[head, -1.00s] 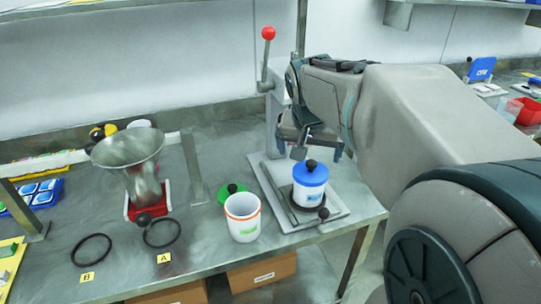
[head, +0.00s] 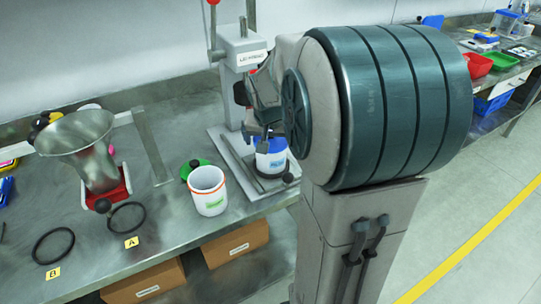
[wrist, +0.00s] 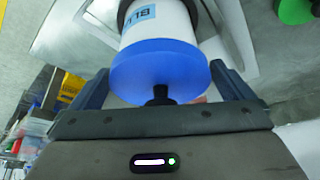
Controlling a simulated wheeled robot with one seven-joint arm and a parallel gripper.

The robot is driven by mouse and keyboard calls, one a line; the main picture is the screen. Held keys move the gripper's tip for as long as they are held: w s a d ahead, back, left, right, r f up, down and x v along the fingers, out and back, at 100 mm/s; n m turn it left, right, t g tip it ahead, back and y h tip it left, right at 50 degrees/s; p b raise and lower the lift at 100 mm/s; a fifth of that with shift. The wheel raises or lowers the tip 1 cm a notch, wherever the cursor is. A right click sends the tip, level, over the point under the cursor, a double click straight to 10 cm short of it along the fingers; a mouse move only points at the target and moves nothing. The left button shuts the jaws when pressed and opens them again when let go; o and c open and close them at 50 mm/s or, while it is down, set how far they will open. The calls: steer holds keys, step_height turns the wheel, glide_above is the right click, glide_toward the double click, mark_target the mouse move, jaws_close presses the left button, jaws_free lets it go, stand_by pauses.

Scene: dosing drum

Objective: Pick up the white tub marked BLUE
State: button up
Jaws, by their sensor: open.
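The white tub (head: 270,161) marked BLUE stands upright on the press base in the head view. Its blue lid (wrist: 160,70) with a black knob fills the middle of the wrist view, and part of the label "BLU" shows. My gripper (head: 262,128) is at the lid, partly hidden by my arm. In the wrist view my gripper (wrist: 160,82) is open, with one finger on each side of the lid and knob. I cannot tell whether a finger touches it.
The press (head: 240,60) with its red-knobbed lever rises behind the tub. A white tub with an orange rim (head: 208,190) and a green lid (head: 190,168) stand to the left. A metal funnel (head: 80,140) is farther left, near black rings marked A (head: 127,216) and B (head: 53,245).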

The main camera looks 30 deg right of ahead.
steer(key=c, duration=1)
steer(key=shift+c, duration=0.5)
steer(key=shift+r, duration=0.15)
